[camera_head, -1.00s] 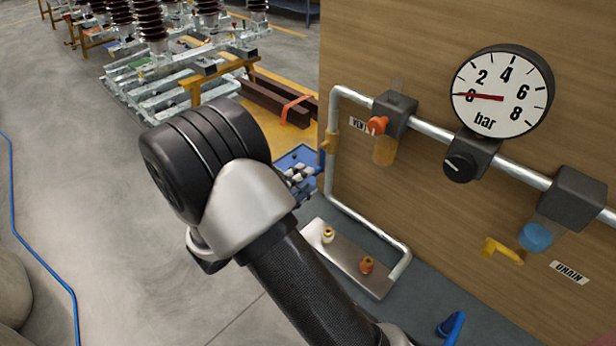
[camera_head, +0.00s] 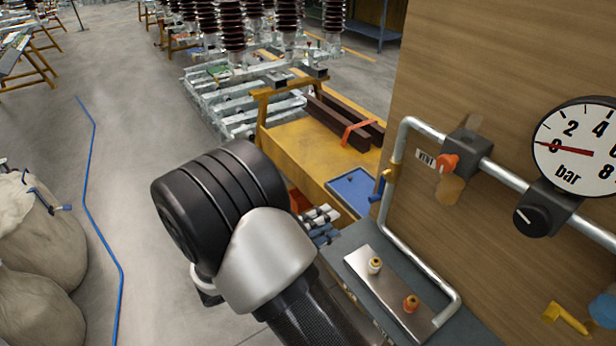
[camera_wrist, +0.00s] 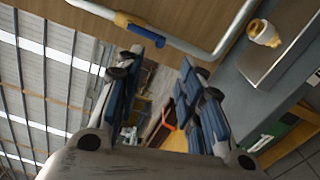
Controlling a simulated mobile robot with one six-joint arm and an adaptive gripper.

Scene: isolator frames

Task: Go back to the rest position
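My arm reaches up from the bottom of the head view, its large dark joint (camera_head: 222,205) in the middle. My gripper (camera_head: 322,222) shows partly behind this joint, beside the grey bench and in front of the blue tray (camera_head: 353,190). In the wrist view, the two blue-padded fingers of my gripper (camera_wrist: 167,52) stand apart with nothing between them. They point up towards the wooden panel and a pipe with a blue-handled valve (camera_wrist: 145,32).
The wooden panel (camera_head: 480,70) carries a pipe, an orange vent knob (camera_head: 447,164) and a bar gauge (camera_head: 580,146) reading near 0. A metal plate (camera_head: 375,285) with two small fittings lies on the bench. Sacks (camera_head: 35,250) stand at left. Grey floor (camera_head: 150,130) is open between.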

